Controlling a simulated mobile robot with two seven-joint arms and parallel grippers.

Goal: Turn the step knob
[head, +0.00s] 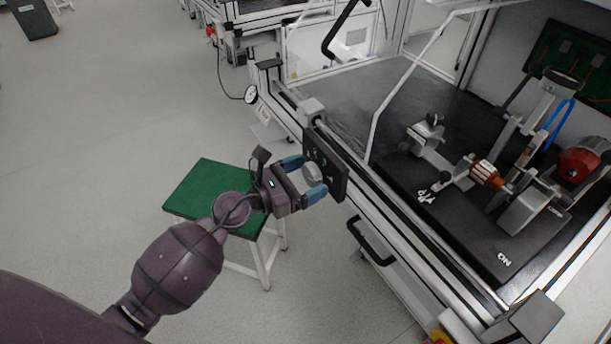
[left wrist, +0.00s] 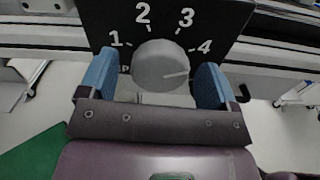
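The step knob (left wrist: 160,62) is a round grey dial on a black panel (left wrist: 170,12) marked 1, 2, 3 and 4. A light line on the knob points right, a little below the 4. In the head view the knob (head: 312,173) sits on the panel (head: 338,178) at the front of the test bench. My left gripper (head: 304,178) is open in front of the panel, with one blue finger on each side of the knob. In the left wrist view (left wrist: 155,82) a gap shows at the left finger; contact at the right finger is unclear. My right gripper is not in view.
A green-topped stool (head: 205,185) stands below my left arm. The bench (head: 345,95) holds a black fixture with a motor-like assembly (head: 490,175) at the right. A black handle (head: 370,243) sticks out below the panel. Open floor lies to the left.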

